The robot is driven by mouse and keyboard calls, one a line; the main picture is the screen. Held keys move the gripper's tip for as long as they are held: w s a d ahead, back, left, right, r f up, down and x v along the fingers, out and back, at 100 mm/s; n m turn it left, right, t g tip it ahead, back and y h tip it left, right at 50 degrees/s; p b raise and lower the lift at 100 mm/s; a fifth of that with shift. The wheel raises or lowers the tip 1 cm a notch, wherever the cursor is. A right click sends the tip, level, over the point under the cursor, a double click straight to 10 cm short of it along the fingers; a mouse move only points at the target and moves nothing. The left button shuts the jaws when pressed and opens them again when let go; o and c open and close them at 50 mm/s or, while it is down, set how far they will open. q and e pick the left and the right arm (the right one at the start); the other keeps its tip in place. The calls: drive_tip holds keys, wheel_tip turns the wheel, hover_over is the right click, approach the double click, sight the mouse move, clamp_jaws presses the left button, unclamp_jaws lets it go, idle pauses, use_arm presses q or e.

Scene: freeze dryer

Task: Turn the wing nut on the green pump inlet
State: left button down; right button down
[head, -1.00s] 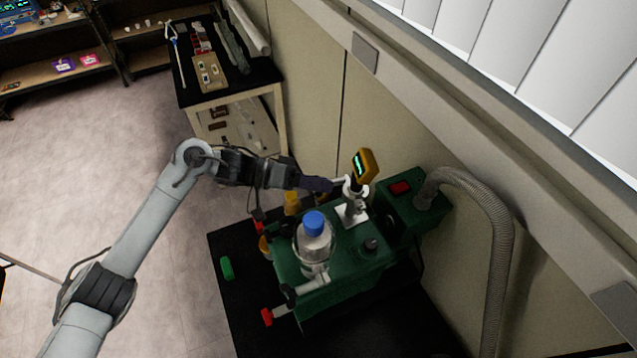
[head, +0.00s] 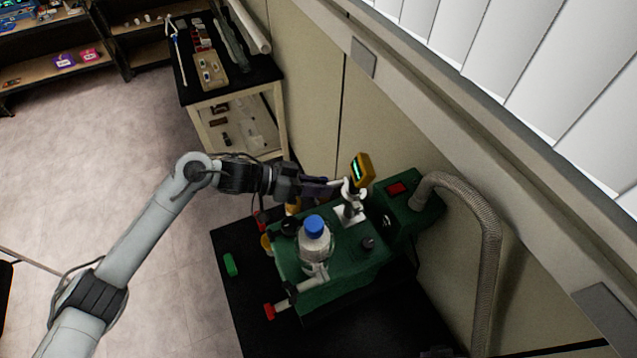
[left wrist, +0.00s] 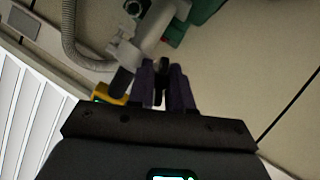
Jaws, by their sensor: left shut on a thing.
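The green pump (head: 335,262) stands on a black-topped table. Its metal inlet fitting (head: 349,212) rises from the pump's top, with a yellow gauge (head: 362,170) above it; in the left wrist view the fitting (left wrist: 150,35) is pale metal. My left gripper (head: 338,187) reaches the fitting from the left. In the left wrist view its purple fingers (left wrist: 162,84) are shut on a small dark piece (left wrist: 161,68) beside the fitting, which looks like the wing nut. The fingers hide most of it. My right gripper is not in view.
A grey ribbed hose (head: 488,240) runs down the right side. A green object (head: 230,265) lies on the black tabletop (head: 245,310). The wall is close behind the pump.

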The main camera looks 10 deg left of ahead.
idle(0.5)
use_arm(q)
drive_tip(key=c, duration=1)
unclamp_jaws()
drive_tip(key=shift+a, duration=0.15)
drive_tip(key=shift+a+r, duration=0.15)
drive_tip(key=shift+a, duration=0.1)
drive_tip(key=shift+b+v, duration=0.85)
drive_tip(key=shift+v, duration=4.15)
drive_tip(key=shift+s, duration=0.15)
drive_tip(key=shift+c, duration=0.5)
